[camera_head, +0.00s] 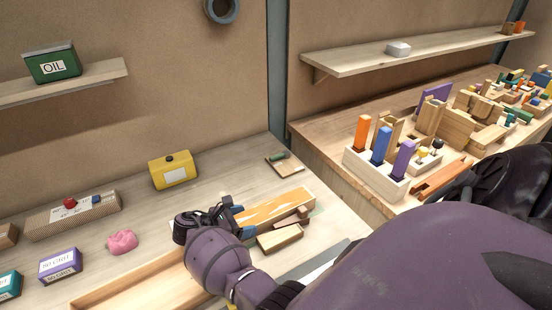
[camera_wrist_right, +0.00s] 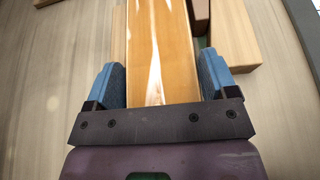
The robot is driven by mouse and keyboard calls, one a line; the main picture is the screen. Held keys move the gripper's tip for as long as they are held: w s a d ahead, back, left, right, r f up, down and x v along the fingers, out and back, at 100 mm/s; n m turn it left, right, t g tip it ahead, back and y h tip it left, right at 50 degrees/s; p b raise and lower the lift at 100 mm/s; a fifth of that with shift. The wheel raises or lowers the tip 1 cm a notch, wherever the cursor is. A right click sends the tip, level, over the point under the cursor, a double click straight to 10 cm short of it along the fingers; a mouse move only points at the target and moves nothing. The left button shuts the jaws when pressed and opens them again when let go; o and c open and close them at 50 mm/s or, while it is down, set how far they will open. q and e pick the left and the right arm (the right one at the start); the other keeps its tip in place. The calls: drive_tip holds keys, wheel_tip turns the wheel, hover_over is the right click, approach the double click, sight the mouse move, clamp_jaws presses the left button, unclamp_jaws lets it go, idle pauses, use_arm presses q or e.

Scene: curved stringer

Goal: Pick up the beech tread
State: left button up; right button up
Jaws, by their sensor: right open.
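A long orange-brown wooden board with white streaks (camera_head: 275,210) lies on the left bench; I take it to be the beech tread, though no label shows. It also fills the middle of the right wrist view (camera_wrist_right: 162,50). My right gripper (camera_head: 235,217) is at the board's near-left end. In the right wrist view its blue fingers (camera_wrist_right: 160,78) stand open on either side of the board, with small gaps visible. The board's near end is hidden behind the gripper's dark crossbar. My left gripper is not in view.
A pale wooden block (camera_head: 280,238) and a small brown piece (camera_head: 292,218) lie close beside the board. A long wooden tray (camera_head: 130,284), a pink lump (camera_head: 122,242) and a yellow box (camera_head: 173,170) are on the left. A white holder (camera_head: 376,176) stands on the right bench.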

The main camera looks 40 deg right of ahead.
drive_tip(key=shift+a, duration=0.15)
drive_tip(key=shift+c, duration=1.2)
drive_tip(key=shift+r, duration=0.1)
drive_tip(key=c, duration=0.7)
drive_tip(key=shift+c, duration=0.2)
